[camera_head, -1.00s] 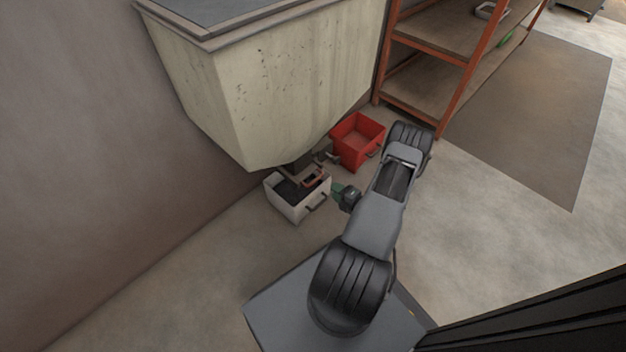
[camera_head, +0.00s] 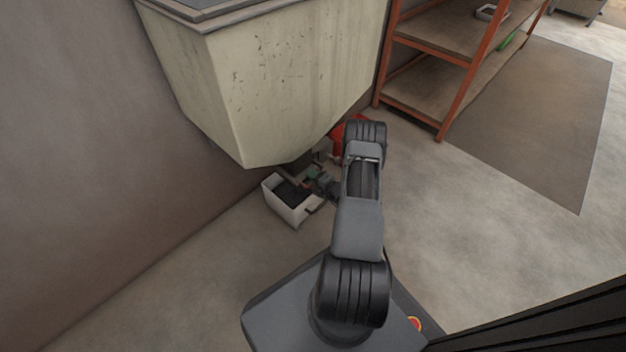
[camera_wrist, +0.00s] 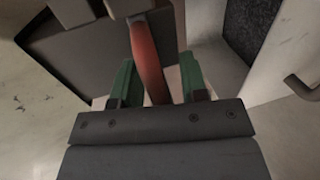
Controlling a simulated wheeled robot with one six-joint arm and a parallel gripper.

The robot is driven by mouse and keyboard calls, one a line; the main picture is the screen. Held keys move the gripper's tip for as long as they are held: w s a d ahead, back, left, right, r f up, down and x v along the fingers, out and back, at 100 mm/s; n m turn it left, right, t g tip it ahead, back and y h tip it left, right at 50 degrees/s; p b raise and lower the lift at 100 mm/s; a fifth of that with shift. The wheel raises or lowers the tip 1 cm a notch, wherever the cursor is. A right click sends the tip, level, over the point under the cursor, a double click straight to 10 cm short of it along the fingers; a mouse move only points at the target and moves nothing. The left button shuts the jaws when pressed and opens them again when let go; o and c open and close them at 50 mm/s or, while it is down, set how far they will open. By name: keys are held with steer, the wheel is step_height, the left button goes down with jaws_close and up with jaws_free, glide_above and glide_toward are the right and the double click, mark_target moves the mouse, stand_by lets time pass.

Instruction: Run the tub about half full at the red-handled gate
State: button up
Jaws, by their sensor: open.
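The white tub (camera_head: 283,212) stands on the floor under the hopper's outlet, with dark pellets in it; how deep they lie is hard to tell. The tub's white wall (camera_wrist: 279,52) and dark pellets (camera_wrist: 254,28) also show at the right of the wrist view. The red gate handle (camera_wrist: 148,60) runs between the green fingers of my gripper (camera_wrist: 158,80). My gripper is open around the handle, with a gap visible on its right side. In the head view my gripper (camera_head: 312,177) is at the outlet, above the tub's far right edge, and the handle cannot be made out clearly.
The pale hopper (camera_head: 270,80) hangs over the tub against the wall. A red bin (camera_head: 338,134) behind is mostly hidden by my arm. An orange-framed shelf (camera_head: 430,85) stands at the back right. The floor on the right is clear.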

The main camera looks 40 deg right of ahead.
steer(key=shift+c, duration=0.4)
jaws_close()
